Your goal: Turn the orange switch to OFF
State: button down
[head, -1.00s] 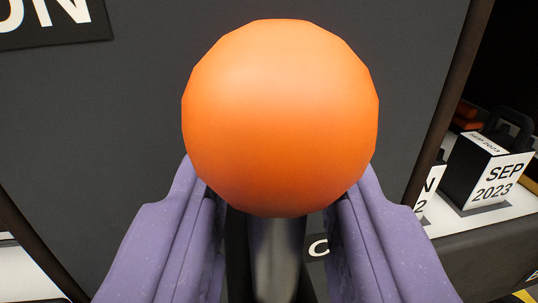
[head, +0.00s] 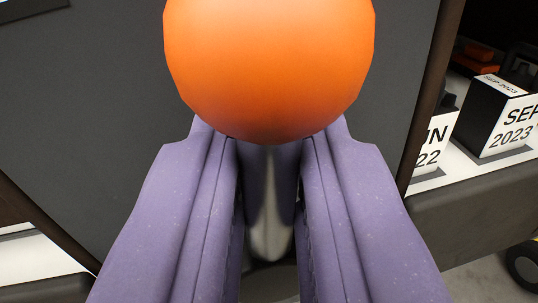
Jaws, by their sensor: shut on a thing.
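The orange switch (head: 270,70) shows as a large orange ball knob at the top centre, cut off by the picture's upper edge. Its grey metal lever (head: 268,215) runs down below the ball. My gripper (head: 270,138) has its two purple fingers on either side of the lever, just under the ball, and is shut on the switch. The fingers and ball hide much of the lever. No ON or OFF lettering is readable now; only the edge of a dark label plate (head: 30,8) shows at the top left.
A dark grey panel (head: 90,120) with brown edges stands behind the switch. At the right, a black and white block marked 2023 (head: 500,115) and a partly hidden block (head: 432,145) stand on a white-topped shelf. A dark wheel (head: 522,265) shows at the lower right.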

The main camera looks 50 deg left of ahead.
jog(key=shift+w+d+f+m+g+y+p, duration=0.15)
jog(key=shift+w+d+f+m+g+p, duration=0.4)
jog(key=shift+m+p, duration=1.85)
jog(key=shift+w+d+f+m+g+y+p, duration=0.15)
jog(key=shift+w+f+m+g+p, duration=0.4)
jog(key=shift+m+p, duration=1.85)
jog(key=shift+w+d+f+m+g+y+p, duration=0.1)
jog(key=shift+w+d+f+m+g+p, duration=0.5)
jog(key=shift+m+p, duration=1.8)
jog(key=shift+s+a+f, duration=0.2)
jog(key=shift+s+f, duration=0.15)
jog(key=c, duration=1.2)
grip_release()
jog(key=v, duration=0.7)
jog(key=shift+s+d+r+b, duration=0.1)
jog(key=shift+s+d+b, duration=0.05)
jog(key=shift+d+b, duration=0.2)
